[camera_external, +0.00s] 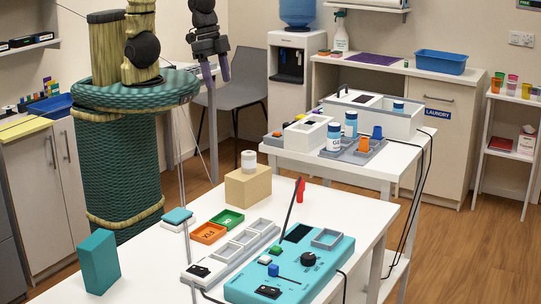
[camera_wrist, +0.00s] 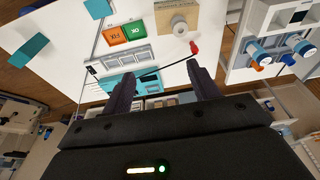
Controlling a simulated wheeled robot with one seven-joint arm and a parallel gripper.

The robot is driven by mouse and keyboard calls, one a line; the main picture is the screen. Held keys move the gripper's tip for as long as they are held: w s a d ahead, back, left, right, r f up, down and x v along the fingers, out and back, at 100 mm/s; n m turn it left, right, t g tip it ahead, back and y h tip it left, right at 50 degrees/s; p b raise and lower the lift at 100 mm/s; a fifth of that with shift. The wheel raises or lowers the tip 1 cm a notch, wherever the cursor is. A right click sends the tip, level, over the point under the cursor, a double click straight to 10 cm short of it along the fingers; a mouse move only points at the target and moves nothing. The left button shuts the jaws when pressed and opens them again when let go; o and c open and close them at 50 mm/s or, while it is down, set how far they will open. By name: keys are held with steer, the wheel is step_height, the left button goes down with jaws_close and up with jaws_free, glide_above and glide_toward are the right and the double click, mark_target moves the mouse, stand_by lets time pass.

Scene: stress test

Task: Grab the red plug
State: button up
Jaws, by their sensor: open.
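The red plug (camera_external: 300,190) is small and stands up near the back of the front white table, at the upper end of a thin black lead or rod rising by the teal test unit (camera_external: 297,268). In the wrist view the red plug (camera_wrist: 194,48) shows beyond the right finger. My gripper (camera_external: 216,72) is open and empty, high above the table and up-left of the plug. In the wrist view my gripper (camera_wrist: 160,76) has its dark fingers spread apart, with nothing between them touched.
A tan block (camera_external: 248,188) with a white roll on top stands left of the plug. Orange (camera_external: 208,233) and green (camera_external: 227,219) trays and a teal block (camera_external: 98,262) are on the same table. A second table (camera_external: 372,170) holds bottles and a white box behind.

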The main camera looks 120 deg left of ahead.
steer(key=shift+c, duration=0.9)
steer(key=w+a+f+n+g+b, duration=0.1)
steer(key=w+a+f+b, duration=0.1)
steer(key=w+f, duration=0.3)
steer(key=w+a+f+n+b, duration=0.2)
steer(key=w+a+f, duration=0.3)
steer(key=w, duration=0.3)
steer(key=w+a+f+n+g+b, duration=0.1)
steer(key=w+a+f+b, duration=0.1)
steer(key=w+a+f, duration=0.2)
steer(key=w+f, duration=0.1)
steer(key=w, duration=0.2)
steer(key=shift+w+n+g, duration=0.3)
steer(key=shift+a, duration=0.1)
